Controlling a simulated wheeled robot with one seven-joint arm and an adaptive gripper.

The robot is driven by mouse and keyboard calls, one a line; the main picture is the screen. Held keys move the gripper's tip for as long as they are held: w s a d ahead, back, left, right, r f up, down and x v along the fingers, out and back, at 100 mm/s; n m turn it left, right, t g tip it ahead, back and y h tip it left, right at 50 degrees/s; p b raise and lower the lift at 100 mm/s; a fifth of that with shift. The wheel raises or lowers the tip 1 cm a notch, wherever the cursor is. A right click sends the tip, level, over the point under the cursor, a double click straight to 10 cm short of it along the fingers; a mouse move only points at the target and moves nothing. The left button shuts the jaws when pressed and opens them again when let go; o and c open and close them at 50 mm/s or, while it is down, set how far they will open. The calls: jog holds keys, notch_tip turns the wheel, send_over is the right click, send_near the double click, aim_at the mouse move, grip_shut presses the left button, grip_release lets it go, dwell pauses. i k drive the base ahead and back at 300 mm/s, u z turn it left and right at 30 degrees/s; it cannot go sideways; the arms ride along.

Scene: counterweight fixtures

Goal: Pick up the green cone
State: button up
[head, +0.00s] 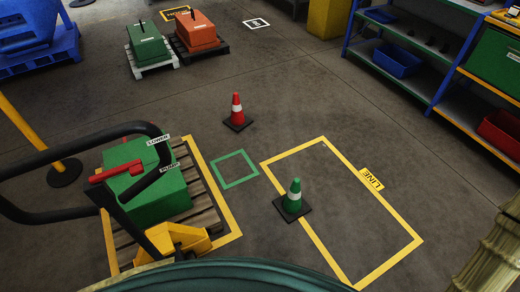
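The green cone (293,196) stands upright on a dark square base in the head view, right of centre and low in the picture. It has a white band round its middle. Its base lies across the left line of the yellow floor rectangle (340,270). Nothing touches the cone. My gripper cannot be made out in this view, so whether it is open or shut does not show.
A red cone (237,110) stands behind, beyond an empty green floor square (235,169). A yellow pallet jack (178,240) and a green block (147,190) on a pallet fill the left. Shelving (440,68) lines the right.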

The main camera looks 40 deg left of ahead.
aim_at(291, 206)
jog(key=u, duration=0.15)
jog(key=i, duration=0.95)
jog(key=u, duration=1.35)
